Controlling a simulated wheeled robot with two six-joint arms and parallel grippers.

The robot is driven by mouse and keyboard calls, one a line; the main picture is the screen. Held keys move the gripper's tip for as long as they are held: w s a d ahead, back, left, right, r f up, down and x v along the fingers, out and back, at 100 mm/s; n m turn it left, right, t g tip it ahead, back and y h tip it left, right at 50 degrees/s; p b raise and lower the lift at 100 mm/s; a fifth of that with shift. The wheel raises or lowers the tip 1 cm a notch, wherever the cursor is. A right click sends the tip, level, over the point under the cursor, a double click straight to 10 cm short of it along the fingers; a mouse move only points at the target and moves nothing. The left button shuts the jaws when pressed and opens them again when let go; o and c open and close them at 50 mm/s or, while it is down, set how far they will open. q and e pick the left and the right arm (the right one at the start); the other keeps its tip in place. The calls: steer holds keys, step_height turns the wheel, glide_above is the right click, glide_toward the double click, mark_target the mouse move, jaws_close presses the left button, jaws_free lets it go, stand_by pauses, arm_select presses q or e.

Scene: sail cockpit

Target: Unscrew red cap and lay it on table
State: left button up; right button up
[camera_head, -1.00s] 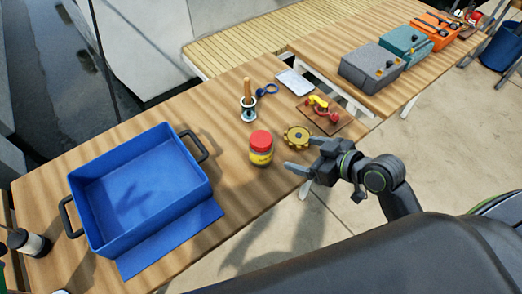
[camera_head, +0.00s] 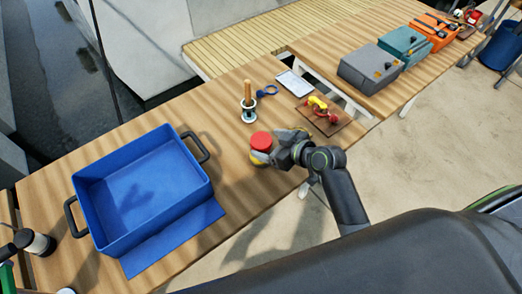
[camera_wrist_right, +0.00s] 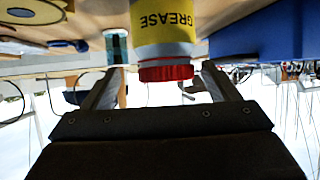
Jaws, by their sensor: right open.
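Gaps show between the fingers and the cap in the wrist view. The jar's lower body is mostly hidden by the gripper in the head view. My left gripper is not in view.
The wooden table (camera_head: 225,190) has bare room between the jar and the blue bin (camera_head: 140,238). A wooden-handled tool in a holder (camera_head: 248,108) stands behind the jar. A board with red and yellow parts (camera_head: 325,115) lies to the right. The toothed disc is hidden now.

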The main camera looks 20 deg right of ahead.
mark_target(257, 142)
steer(key=shift+w+a+f+p, duration=0.15)
steer(key=shift+w+a+p, duration=0.15)
steer(key=shift+w+a, duration=0.05)
steer(key=p+x, duration=0.1)
steer(key=x, duration=0.2)
steer(key=shift+a, duration=0.25)
steer(key=shift+w+a+f, duration=0.2)
steer(key=shift+w+f, duration=0.15)
